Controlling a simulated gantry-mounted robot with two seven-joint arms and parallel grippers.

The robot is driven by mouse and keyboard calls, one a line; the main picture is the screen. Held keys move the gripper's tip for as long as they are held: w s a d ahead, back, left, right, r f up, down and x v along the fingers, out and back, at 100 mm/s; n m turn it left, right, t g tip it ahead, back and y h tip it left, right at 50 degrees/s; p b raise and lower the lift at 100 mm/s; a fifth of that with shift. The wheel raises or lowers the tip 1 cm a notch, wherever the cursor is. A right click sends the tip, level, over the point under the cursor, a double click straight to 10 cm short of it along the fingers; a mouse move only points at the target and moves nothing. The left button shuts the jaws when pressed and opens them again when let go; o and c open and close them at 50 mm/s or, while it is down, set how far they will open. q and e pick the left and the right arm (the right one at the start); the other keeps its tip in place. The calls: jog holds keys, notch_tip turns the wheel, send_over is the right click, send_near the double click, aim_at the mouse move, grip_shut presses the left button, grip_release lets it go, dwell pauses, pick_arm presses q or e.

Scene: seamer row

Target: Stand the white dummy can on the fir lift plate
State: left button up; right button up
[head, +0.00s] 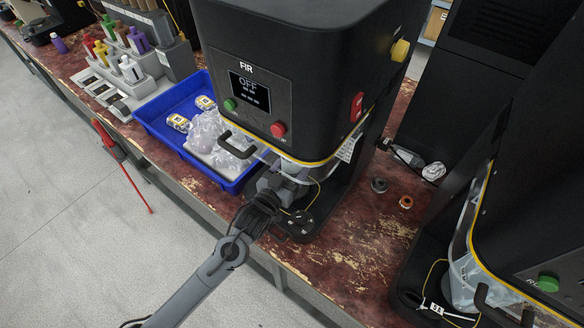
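The black seamer marked FIR (246,66) stands in the middle, its screen reading OFF. Its dark round lift plate (300,222) sits low under the head, with small light spots on it. My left gripper (288,184) reaches in under the head, above and beside the plate. Its fingers are mostly hidden by the wrist and the machine's clear guard, so I cannot tell whether it is open or shut. A pale patch shows near the fingers, but I cannot tell whether it is the white dummy can or the guard. My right gripper is not in view.
A blue tray (150,119) holds clear bags and yellow-labelled items left of the machine. A tool rack (178,62) stands behind it. A second black seamer (545,200) is at right. Two small rings (406,202) (379,185) lie on the worn red bench between the machines.

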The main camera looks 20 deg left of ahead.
pick_arm(q)
jog(key=shift+f, duration=0.1)
jog(key=o, duration=1.2)
jog(key=shift+s+a, duration=0.1)
jog(key=shift+s, duration=0.45)
jog(key=s+a+f+g+y, duration=0.1)
jog(key=s+g, duration=0.3)
jog(key=s, duration=0.6)
jog(key=s+a+f+g+p, duration=0.1)
jog(key=s+f+g, duration=0.3)
jog(key=s, duration=0.7)
jog(key=s+a+f+g+y, duration=0.1)
jog(key=s+f+g, duration=0.2)
jog(key=s+g, duration=0.3)
jog(key=shift+s+a+f+y+p, duration=0.1)
jog(key=shift+s+a+y+p, duration=0.1)
jog(key=shift+s, duration=1.1)
jog(key=shift+s+a+f+y+p, duration=0.1)
jog(key=shift+s+a, duration=0.1)
jog(key=shift+s, duration=1.05)
